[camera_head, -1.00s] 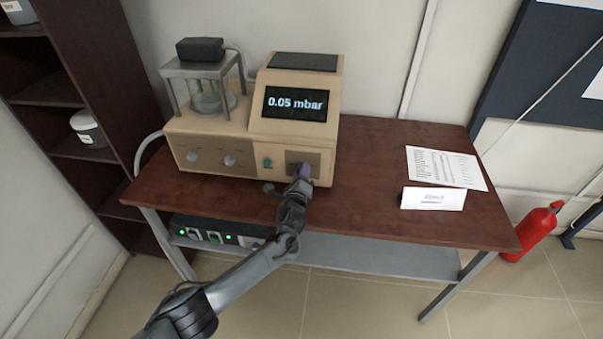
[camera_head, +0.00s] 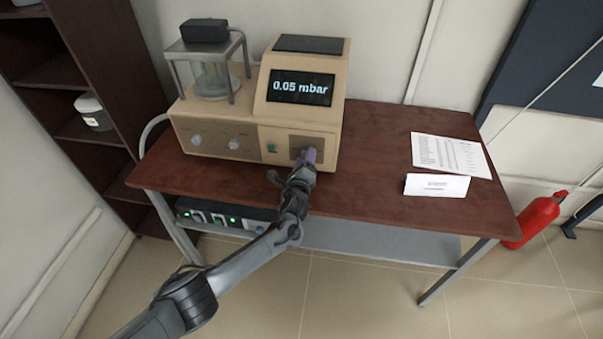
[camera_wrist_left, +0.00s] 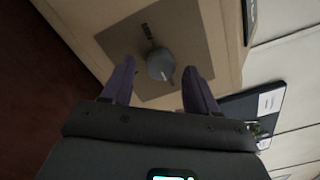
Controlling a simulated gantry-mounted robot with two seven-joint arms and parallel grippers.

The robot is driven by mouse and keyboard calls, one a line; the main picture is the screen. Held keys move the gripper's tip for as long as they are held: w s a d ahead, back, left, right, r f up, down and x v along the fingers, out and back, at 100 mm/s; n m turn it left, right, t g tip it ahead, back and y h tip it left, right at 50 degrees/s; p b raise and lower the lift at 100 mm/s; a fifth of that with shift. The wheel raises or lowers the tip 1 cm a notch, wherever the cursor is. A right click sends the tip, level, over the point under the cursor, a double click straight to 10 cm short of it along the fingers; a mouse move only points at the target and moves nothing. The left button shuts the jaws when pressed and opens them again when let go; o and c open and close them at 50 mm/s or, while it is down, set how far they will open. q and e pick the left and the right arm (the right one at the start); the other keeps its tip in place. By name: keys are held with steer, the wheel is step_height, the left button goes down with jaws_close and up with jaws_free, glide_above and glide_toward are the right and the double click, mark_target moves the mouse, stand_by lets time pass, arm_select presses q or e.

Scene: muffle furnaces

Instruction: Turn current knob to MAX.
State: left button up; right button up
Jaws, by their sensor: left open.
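The current knob (camera_wrist_left: 160,65) is a small round grey knob on a darker square panel of the beige device (camera_head: 225,133). My left gripper (camera_head: 309,156) is at the right end of the device's front, and hides the knob in the head view. In the left wrist view, its two purple fingers (camera_wrist_left: 159,68) are open, one on each side of the knob, with gaps showing between. I cannot tell how deep the fingertips reach around it. The device's screen (camera_head: 301,88) reads "0.05 mbar". My right gripper is not in view.
A white card (camera_head: 437,185) and a printed sheet (camera_head: 450,153) lie to the right on the brown table (camera_head: 375,150). A power unit (camera_head: 220,213) sits on the shelf below.

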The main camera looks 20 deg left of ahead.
arm_select(q)
steer(key=s+d+p, duration=0.2)
steer(key=s+p, duration=0.1)
steer(key=s, duration=0.6)
steer(key=shift+s, duration=0.35)
steer(key=shift+a, duration=0.1)
